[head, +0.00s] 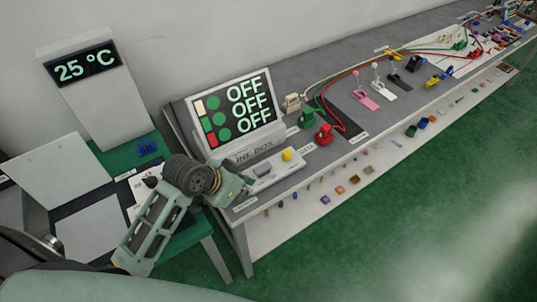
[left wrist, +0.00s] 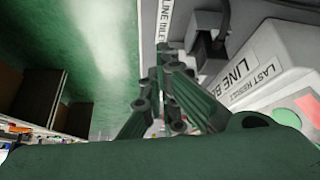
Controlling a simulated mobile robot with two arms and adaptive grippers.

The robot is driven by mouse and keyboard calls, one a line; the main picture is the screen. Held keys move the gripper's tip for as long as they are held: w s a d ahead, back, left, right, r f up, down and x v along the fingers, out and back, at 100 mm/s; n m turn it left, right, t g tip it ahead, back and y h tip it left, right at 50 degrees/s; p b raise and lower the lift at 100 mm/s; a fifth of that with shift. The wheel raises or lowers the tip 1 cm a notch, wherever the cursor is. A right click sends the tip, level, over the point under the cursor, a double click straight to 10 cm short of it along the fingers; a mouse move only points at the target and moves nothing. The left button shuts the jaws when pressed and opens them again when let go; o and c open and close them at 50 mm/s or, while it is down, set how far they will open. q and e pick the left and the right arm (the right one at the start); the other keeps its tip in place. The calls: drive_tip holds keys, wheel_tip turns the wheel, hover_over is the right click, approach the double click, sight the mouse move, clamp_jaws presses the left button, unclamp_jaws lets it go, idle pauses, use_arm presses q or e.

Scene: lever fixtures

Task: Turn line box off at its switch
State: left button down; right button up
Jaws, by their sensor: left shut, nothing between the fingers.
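The line box (head: 252,148) stands on the grey bench, with "LINE BOX" lettered on its front. Its screen (head: 237,110) reads OFF on all three rows, beside coloured squares and green dots. My left gripper (head: 246,186) is shut and empty at the panel's left end, close to the switch. My right gripper is out of view.
Green and red blocks (head: 324,135) with cables stand right of the line box. Pink and white levers (head: 366,102) are farther along the bench. A display reading 25 °C (head: 85,65) stands at the left. Open green floor (head: 400,215) lies in front of the bench.

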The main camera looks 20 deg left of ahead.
use_arm(q)
drive_tip(key=w+r+m+t+h, duration=0.1)
drive_tip(key=w+r+m+h, duration=0.1)
drive_tip(key=w+r, duration=0.5)
wheel_tip(320, 180, up, 5)
drive_tip(key=shift+w+a+f, duration=0.2)
drive_tip(key=shift+w+a, duration=0.15)
drive_tip(key=shift+a, duration=0.1)
drive_tip(key=shift+f, duration=0.1)
drive_tip(key=p, duration=0.2)
hover_over(271, 165)
wheel_tip(271, 165, down, 7)
drive_tip(key=shift+d+r, duration=0.1)
wheel_tip(271, 165, down, 3)
drive_tip(key=shift+r+p, duration=0.15)
drive_tip(key=shift+p, duration=0.35)
drive_tip(key=shift+s+f, duration=0.1)
drive_tip(key=shift+f, duration=0.6)
drive_tip(key=shift+f, duration=0.15)
